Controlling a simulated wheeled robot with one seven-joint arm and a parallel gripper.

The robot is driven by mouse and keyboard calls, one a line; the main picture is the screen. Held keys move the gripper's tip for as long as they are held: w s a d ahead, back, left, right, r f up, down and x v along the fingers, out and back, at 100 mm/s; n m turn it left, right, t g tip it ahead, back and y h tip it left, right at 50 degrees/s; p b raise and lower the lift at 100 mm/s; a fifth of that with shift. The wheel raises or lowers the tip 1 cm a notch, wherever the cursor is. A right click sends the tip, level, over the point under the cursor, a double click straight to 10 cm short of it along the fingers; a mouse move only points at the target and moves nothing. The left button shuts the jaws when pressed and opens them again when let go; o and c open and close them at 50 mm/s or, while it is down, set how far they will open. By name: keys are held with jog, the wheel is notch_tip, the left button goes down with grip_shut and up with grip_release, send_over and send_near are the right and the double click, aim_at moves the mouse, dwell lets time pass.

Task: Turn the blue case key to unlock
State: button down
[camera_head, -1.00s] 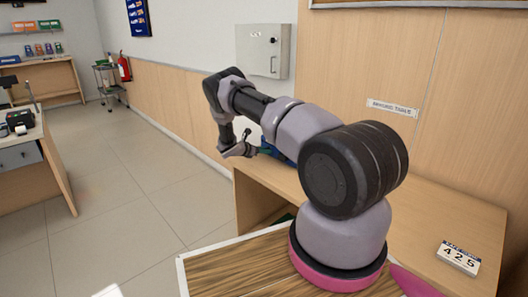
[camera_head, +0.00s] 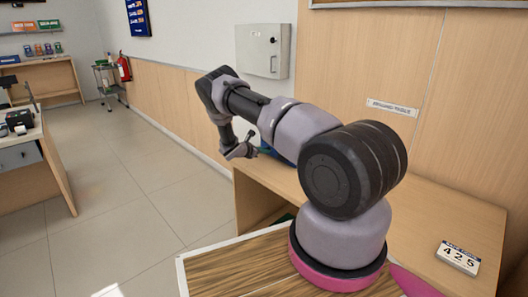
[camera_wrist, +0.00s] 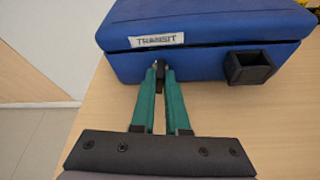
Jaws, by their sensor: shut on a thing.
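The blue case (camera_wrist: 205,32) sits on the wooden counter, its front facing my gripper in the wrist view. It carries a white "TRANSIT" label (camera_wrist: 157,40) and a black square socket-like part (camera_wrist: 250,67) on the front right. My gripper (camera_wrist: 160,68) has its green fingers close together on a small dark key (camera_wrist: 160,66) just below the label. The fingertips hide most of the key, so its angle is hard to tell. In the head view, the gripper (camera_head: 240,151) is at the counter's far end, beside the mostly hidden blue case (camera_head: 277,153).
The wooden counter (camera_head: 450,215) runs along the panelled wall, with a "425" number block (camera_head: 458,257) at its near right. A grey wall cabinet (camera_head: 263,51) hangs above the far end. Open tiled floor lies to the left.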

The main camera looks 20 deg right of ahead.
jog(key=m+t, duration=0.2)
jog(key=m, duration=0.1)
jog(key=m+t, duration=0.1)
jog(key=m, duration=0.1)
jog(key=shift+s+d+f, duration=0.1)
jog(key=shift+s+f, duration=0.05)
jog(key=shift+s, duration=0.1)
jog(key=m+t, duration=0.2)
jog(key=m, duration=0.3)
jog(key=shift+s+f+t+h, duration=0.1)
jog(key=shift+f+t+h, duration=0.2)
jog(key=shift+t, duration=0.1)
jog(key=shift+m, duration=0.4)
jog(key=c, duration=0.9)
grip_release()
jog(key=v, duration=1)
jog(key=shift+s+a, duration=0.2)
jog(key=shift+s, duration=0.15)
